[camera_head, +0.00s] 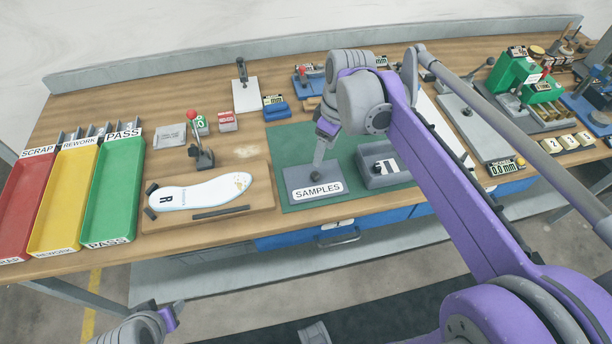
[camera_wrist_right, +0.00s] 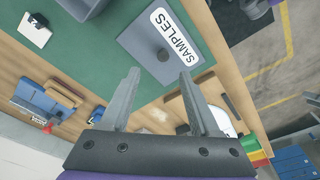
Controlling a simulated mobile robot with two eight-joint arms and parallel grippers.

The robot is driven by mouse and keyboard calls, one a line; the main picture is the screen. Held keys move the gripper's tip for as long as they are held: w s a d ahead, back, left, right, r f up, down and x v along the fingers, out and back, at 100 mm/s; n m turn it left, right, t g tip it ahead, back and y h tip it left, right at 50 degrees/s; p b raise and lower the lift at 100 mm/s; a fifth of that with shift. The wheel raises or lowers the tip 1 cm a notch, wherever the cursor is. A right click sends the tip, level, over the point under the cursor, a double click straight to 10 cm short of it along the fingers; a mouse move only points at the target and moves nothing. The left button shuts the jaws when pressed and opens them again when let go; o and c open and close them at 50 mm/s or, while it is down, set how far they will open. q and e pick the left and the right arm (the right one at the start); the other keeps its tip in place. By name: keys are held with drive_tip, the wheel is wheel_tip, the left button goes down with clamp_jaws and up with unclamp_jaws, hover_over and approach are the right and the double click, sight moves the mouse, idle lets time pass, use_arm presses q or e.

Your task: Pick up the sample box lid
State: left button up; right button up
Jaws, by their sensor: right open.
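The sample box lid (camera_head: 300,181) is a flat grey plate with a white SAMPLES label, lying on the green mat (camera_head: 290,146). In the right wrist view the lid (camera_wrist_right: 146,38) shows a small dark round knob (camera_wrist_right: 163,55). My right gripper (camera_head: 318,168) is above the lid. In the right wrist view its two fingers (camera_wrist_right: 160,74) are apart, with the knob seen just beyond the gap between their tips and nothing held. The grey sample box (camera_head: 373,183) stands open on the mat to the lid's right. My left gripper (camera_head: 168,318) is low at the bottom left, its fingers unclear.
A wooden board (camera_head: 256,196) with a white insole (camera_head: 200,192) lies left of the mat. Red, yellow and green trays (camera_head: 112,204) stand at the far left. A red-handled clamp (camera_head: 201,155) rises behind the insole. Presses and gauges crowd the right side.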

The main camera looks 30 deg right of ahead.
sight(315, 174)
drive_tip(key=f, duration=0.3)
drive_tip(key=shift+w+a+f, duration=0.1)
drive_tip(key=shift+a+f, duration=0.15)
drive_tip(key=shift+f, duration=0.15)
drive_tip(key=f, duration=0.3)
drive_tip(key=w+a+f, duration=0.1)
drive_tip(key=f, duration=0.1)
drive_tip(key=shift+f+b, duration=0.25)
drive_tip(key=shift+b, duration=0.1)
clamp_jaws()
